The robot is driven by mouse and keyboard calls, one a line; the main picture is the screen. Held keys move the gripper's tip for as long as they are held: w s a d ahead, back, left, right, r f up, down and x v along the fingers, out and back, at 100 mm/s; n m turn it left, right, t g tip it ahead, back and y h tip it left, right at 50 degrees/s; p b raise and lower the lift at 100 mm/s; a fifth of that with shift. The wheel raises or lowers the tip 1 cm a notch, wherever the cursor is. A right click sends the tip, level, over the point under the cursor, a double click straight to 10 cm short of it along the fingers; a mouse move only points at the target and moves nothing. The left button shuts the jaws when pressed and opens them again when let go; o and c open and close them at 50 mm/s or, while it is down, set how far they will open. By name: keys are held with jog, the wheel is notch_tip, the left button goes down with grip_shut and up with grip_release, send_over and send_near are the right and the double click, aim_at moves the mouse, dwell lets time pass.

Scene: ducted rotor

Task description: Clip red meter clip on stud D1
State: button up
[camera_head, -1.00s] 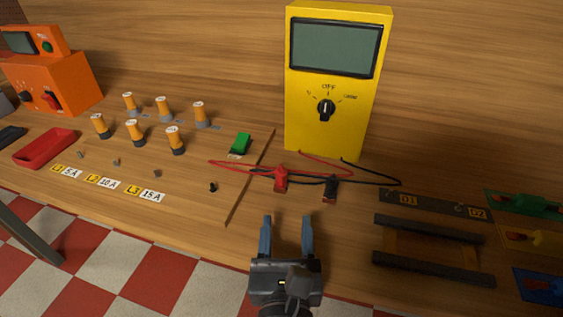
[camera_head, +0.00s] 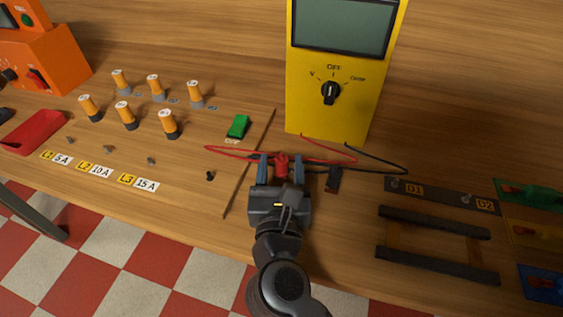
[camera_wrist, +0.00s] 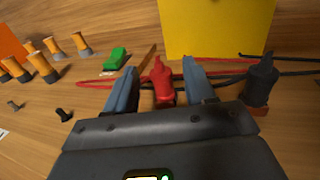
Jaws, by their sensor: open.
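The red meter clip (camera_head: 282,167) lies on the wooden bench in front of the yellow meter (camera_head: 341,117). My gripper (camera_head: 281,160) is open, with one finger on each side of the red clip. In the wrist view the red clip (camera_wrist: 162,82) stands between the two fingers, with a gap visible on the right. The black meter clip (camera_head: 333,179) lies just right of my gripper and also shows in the wrist view (camera_wrist: 261,80). Stud D1 (camera_head: 395,182) is on a dark strip at the right, beside the D1 label.
Red and black leads run from the meter across the bench around the clips. A dark rack (camera_head: 437,246) sits in front of the D1 and D2 strip. A green switch (camera_head: 238,127) and several orange-topped posts stand to the left.

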aim_at(282, 159)
jog(key=shift+w, duration=1)
jog(key=c, duration=1)
jog(key=shift+r, duration=0.1)
jog(key=shift+r, duration=0.5)
notch_tip(282, 159, up, 3)
jog(key=shift+f+p, duration=0.1)
jog(key=shift+p, duration=0.35)
jog(key=s+d+r+p, duration=0.1)
jog(key=d+r, duration=0.1)
jog(key=d, duration=0.1)
jog(key=s+d+r, duration=0.1)
jog(key=d+r, duration=0.1)
jog(key=d, duration=0.2)
jog(key=s+d+r+p, duration=0.1)
jog(key=d+r, duration=0.2)
jog(key=d, duration=0.1)
jog(key=shift+s+d+p, duration=0.1)
jog(key=shift+d+p, duration=0.1)
jog(key=shift+p, duration=0.1)
